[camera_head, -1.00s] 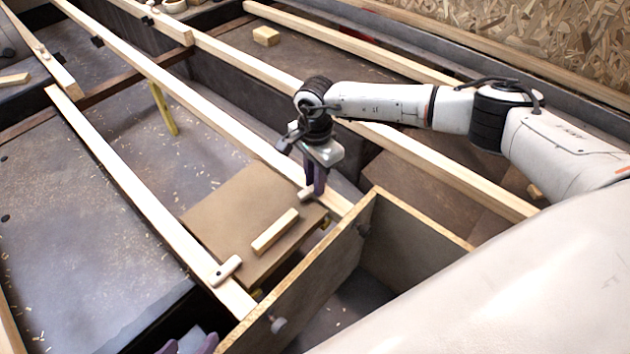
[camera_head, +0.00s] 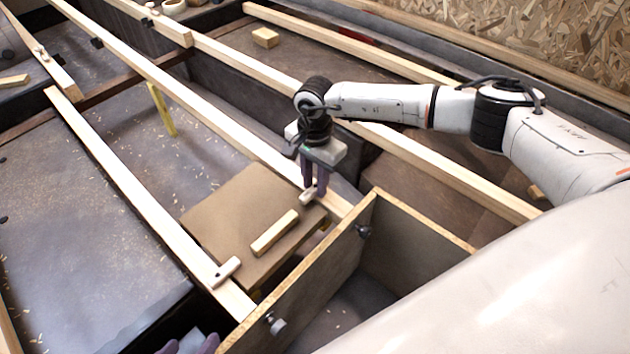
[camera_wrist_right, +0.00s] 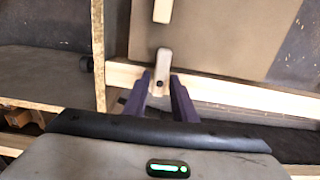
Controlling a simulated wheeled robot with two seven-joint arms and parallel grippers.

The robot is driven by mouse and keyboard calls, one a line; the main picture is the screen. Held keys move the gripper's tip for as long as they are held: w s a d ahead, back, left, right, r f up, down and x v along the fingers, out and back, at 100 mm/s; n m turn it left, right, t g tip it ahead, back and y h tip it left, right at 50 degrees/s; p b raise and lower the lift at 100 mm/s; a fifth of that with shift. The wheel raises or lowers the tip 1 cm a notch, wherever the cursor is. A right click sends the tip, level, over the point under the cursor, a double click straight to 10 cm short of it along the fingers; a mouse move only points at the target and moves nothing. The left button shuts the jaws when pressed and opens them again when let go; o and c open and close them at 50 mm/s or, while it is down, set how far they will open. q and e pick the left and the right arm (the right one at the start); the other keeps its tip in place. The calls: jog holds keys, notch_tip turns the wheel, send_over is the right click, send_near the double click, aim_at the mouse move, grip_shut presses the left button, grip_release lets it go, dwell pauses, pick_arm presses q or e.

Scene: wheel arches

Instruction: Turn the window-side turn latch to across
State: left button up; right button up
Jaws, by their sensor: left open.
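A small wooden turn latch (camera_wrist_right: 163,62) shows in the right wrist view, with a dark screw in it. It lies across a pale beam (camera_wrist_right: 225,92), and one end reaches over the brown panel (camera_wrist_right: 225,38). The same latch shows in the head view (camera_head: 307,198), partly hidden by my right gripper (camera_head: 315,190). My right gripper's purple fingers (camera_wrist_right: 163,85) stand either side of the latch's screw end, with narrow gaps. A second turn latch (camera_head: 224,271) sits on the left beam. I cannot tell which latch is window-side.
A wooden handle block (camera_head: 275,232) is on the brown panel (camera_head: 225,215) between the beams. An open-topped box wall with knobs (camera_head: 310,275) stands close to the right gripper. A yellow strip (camera_head: 162,108) stands further back. A loose block (camera_head: 265,37) lies at the back.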

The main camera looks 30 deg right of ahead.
aim_at(315, 187)
jog(key=shift+o, duration=0.9)
jog(key=shift+r, duration=0.25)
pick_arm(q)
jog(key=a+r+n+t+p, duration=0.1)
jog(key=p, duration=0.2)
jog(key=shift+s+a+r+y, duration=0.15)
jog(key=shift+a+r+y, duration=0.15)
jog(key=shift+a+r, duration=0.05)
pick_arm(e)
notch_tip(315, 187, up, 10)
jog(key=shift+f, duration=0.1)
